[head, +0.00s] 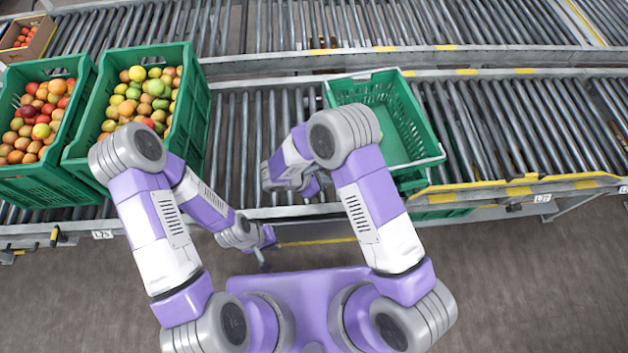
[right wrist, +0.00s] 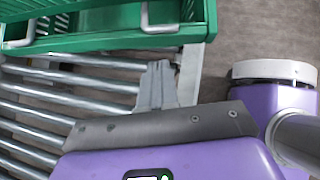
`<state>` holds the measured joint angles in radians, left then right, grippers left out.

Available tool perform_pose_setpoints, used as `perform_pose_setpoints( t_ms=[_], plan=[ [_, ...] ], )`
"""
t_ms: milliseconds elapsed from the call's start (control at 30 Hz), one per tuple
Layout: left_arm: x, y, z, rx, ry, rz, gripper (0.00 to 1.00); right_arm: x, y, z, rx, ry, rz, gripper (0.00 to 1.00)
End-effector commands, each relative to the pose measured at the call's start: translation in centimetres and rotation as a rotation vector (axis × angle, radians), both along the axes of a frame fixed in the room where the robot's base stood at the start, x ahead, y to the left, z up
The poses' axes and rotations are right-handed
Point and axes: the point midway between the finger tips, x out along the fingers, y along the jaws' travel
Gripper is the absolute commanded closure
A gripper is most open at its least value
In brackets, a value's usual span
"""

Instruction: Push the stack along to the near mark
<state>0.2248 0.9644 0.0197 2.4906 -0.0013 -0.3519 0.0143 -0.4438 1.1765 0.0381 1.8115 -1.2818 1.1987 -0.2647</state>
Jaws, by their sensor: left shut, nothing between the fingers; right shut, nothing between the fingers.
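A green crate (head: 432,160) with a pale rim stands on the rollers right of my right arm. It looks empty; my arm hides part of its near left side. More green (head: 440,213) shows below its near end, and I cannot tell how many crates are stacked. In the right wrist view the green crate wall (right wrist: 90,43) with white handles runs across the top. My right gripper (right wrist: 157,88) is shut and empty, over the rollers beside that wall, apart from it in the picture. My left gripper (head: 263,262) is shut and empty, at the conveyor's near edge. I cannot single out the near mark.
Two green crates of fruit, one (head: 198,110) nearer and one (head: 20,185) at far left, stand on the same conveyor (head: 240,130). Rollers between them and the empty crate are bare. A second conveyor (head: 400,25) runs behind. Yellow-marked rails (head: 520,190) edge the right side.

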Motion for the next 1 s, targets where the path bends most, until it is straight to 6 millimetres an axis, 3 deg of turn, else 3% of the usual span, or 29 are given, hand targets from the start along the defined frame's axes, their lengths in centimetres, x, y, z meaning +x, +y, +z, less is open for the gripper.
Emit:
perform_pose_setpoints(
  t_ms=[100,233,767,867,1000],
  plan=[
    [0.0,0.0,-0.3,0.000,0.000,0.000,1.00,0.6,-1.9,0.2,0.002,-0.003,-0.004,1.00],
    [0.0,0.0,-0.5,0.000,0.000,0.000,1.00,0.9,-2.9,0.2,0.002,-0.002,-0.003,1.00],
    [0.0,0.0,-0.6,0.000,0.000,0.000,1.00,1.3,-4.1,0.3,0.000,-0.003,-0.003,1.00],
    [0.0,0.0,-0.8,0.000,0.000,0.000,1.00,1.9,-6.0,0.3,-0.001,-0.003,-0.006,1.00],
    [0.0,0.0,-1.2,0.000,0.000,0.000,1.00,3.0,-10.0,0.2,0.000,-0.004,-0.008,1.00]
  ],
)
